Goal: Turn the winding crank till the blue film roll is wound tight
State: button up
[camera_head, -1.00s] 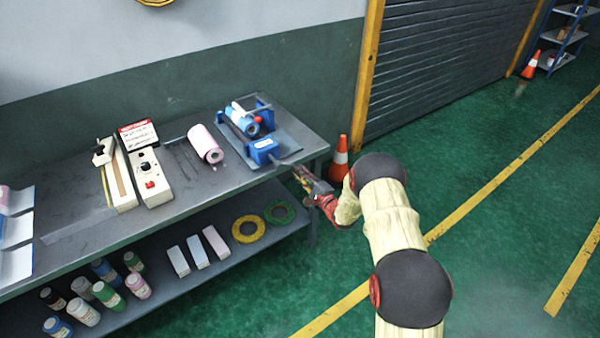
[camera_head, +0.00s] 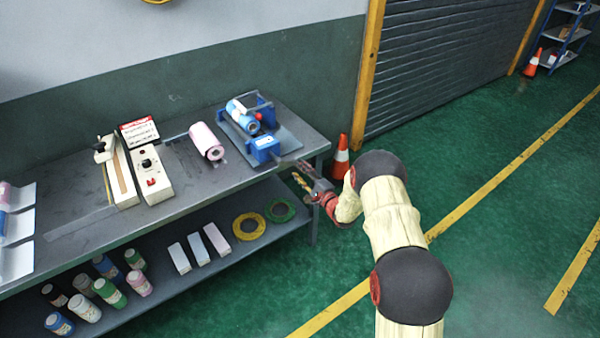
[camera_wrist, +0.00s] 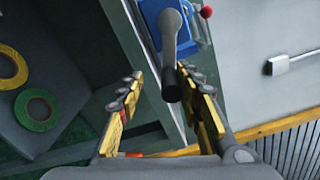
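The winder (camera_head: 264,149) is a blue device on a plate at the table's right end. The blue film roll (camera_head: 238,109), with a pale label, lies on its frame; how tight it is wound cannot be told. The winding crank (camera_wrist: 170,28) is a grey arm with a dark handle (camera_wrist: 172,88) pointing toward the wrist camera. My gripper (camera_head: 304,179) is just off the table's right edge, beside the winder. In the wrist view my gripper (camera_wrist: 163,80) is open, its yellow-padded fingers on either side of the handle, with visible gaps. Contact does not show.
A pink roll (camera_head: 206,141) and a white control box (camera_head: 151,176) stand left of the winder on the table (camera_head: 85,215). An orange cone (camera_head: 341,157) stands behind my gripper. The lower shelf holds bottles and tape rings (camera_head: 249,226). The floor at right is clear.

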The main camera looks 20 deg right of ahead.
jog(key=shift+s, duration=0.1)
jog(key=shift+s+f, duration=0.1)
jog(key=shift+s, duration=0.1)
jog(key=v, duration=1.1)
jog(key=shift+s, duration=0.15)
jog(key=shift+d, duration=0.15)
